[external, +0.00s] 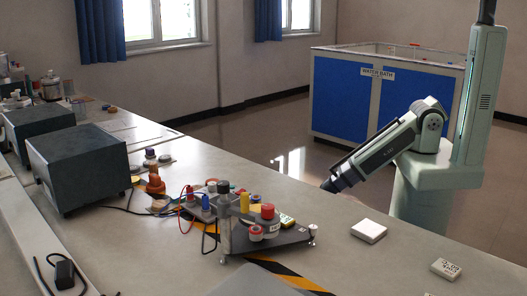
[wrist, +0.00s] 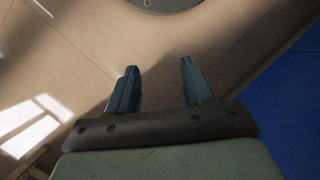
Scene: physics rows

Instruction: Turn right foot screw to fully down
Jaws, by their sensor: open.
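The apparatus has a dark flat base plate (external: 272,245) on the bench. A small silvery foot screw (external: 312,232) stands at the plate's right corner. How far it is turned is too small to tell. A metal post (external: 225,235) rises at the plate's front left corner. My gripper (external: 330,186) is beyond the bench's far edge, up and to the right of the foot screw, and apart from it. In the wrist view my gripper (wrist: 156,68) has two dark fingers spread apart with nothing between them. The foot screw does not show in the wrist view.
A white block (external: 369,231) and a small white device (external: 445,269) lie to the right. Dark boxes (external: 83,165) stand left. The blue water bath (external: 345,100) stands behind.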

